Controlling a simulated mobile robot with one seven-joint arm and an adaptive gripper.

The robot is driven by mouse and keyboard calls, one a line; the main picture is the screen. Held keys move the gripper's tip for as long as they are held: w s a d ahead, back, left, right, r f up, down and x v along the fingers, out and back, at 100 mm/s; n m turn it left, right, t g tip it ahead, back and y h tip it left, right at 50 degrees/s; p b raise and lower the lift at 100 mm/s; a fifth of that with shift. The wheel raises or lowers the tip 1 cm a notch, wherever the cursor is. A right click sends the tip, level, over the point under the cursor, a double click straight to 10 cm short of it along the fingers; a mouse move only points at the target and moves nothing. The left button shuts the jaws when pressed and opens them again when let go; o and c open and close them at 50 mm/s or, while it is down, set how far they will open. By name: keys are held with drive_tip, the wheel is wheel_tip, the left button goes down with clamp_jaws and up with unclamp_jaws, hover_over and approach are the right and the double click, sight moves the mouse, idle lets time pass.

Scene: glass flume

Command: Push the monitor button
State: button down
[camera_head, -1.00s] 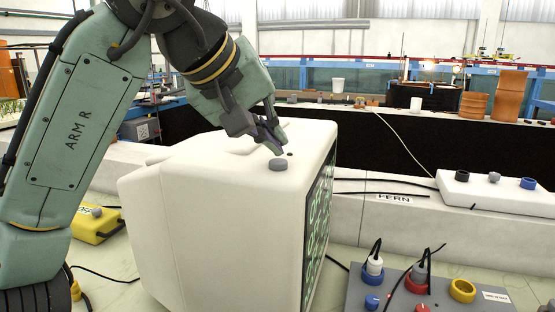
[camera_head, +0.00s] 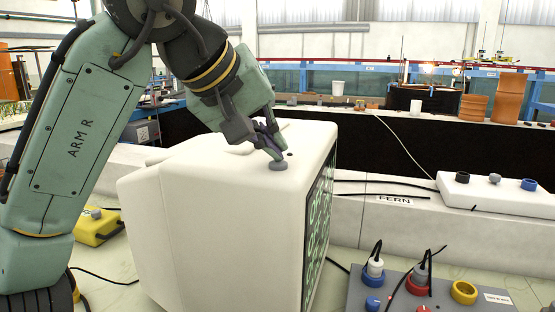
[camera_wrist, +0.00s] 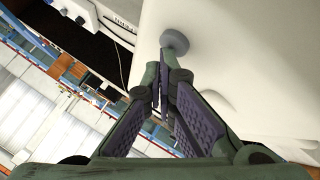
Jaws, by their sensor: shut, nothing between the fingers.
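The white monitor (camera_head: 215,200) stands on the bench with its screen (camera_head: 318,220) facing right. A round grey button (camera_head: 278,166) sits on its top near the screen edge. My gripper (camera_head: 277,156) is shut and empty, its fingertips at the button's upper side. In the wrist view the button (camera_wrist: 175,40) lies just past the closed fingertips (camera_wrist: 166,58) and partly behind them. I cannot tell whether the button is pressed down.
A grey socket box (camera_head: 430,292) with plugged cables stands at the front right. A white box (camera_head: 490,192) with knobs sits at the right. A yellow box (camera_head: 95,226) is at the left behind my arm.

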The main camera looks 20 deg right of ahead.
sight(273, 161)
drive_tip(key=shift+r+p, duration=0.95)
drive_tip(key=shift+r, duration=0.05)
wheel_tip(273, 161, up, 4)
drive_tip(key=p, duration=0.3)
drive_tip(key=shift+r, duration=0.95)
drive_tip(key=shift+w, duration=0.1)
